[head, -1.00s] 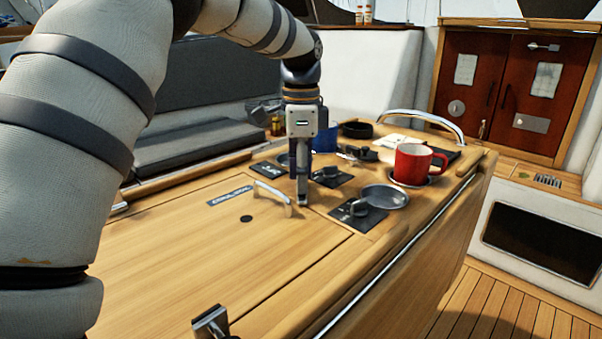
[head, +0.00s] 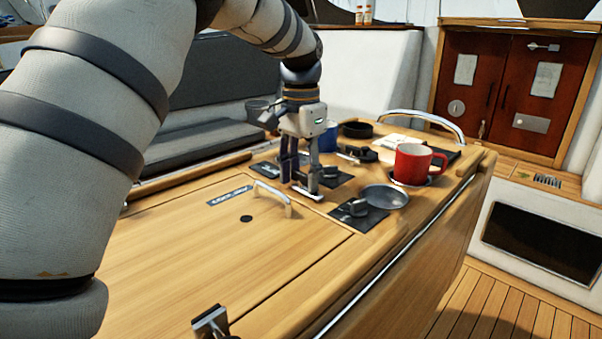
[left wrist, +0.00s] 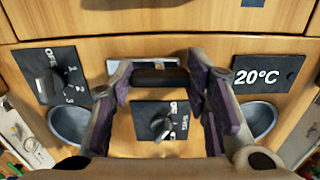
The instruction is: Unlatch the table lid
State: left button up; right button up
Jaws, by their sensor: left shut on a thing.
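The table lid (head: 185,250) is a flat wooden panel with a metal handle (head: 272,193), a label and a dark round spot. It lies flat in the table top. Beyond its far edge is the latch, a dark bar (left wrist: 160,77) on a bright metal plate (left wrist: 143,62); the plate also shows in the head view (head: 311,195). My left gripper (head: 303,187) points down at the latch. In the left wrist view its fingers (left wrist: 160,82) stand at either end of the dark bar, shut on it. The fingers partly hide the latch in the head view.
Close beyond the latch is a dial (left wrist: 158,122). Another dial (head: 352,209), a metal bowl (head: 385,197), a red mug (head: 417,163) and a blue mug (head: 327,138) are nearby. A small metal fitting (head: 210,321) stands at the bottom edge. The lid's top is clear.

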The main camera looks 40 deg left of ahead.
aim_at(301, 172)
pick_arm(q)
jog(key=shift+f, duration=0.1)
dwell(0.3)
jog(key=o, duration=1.2)
jog(key=shift+c, duration=0.2)
notch_tip(301, 172, up, 12)
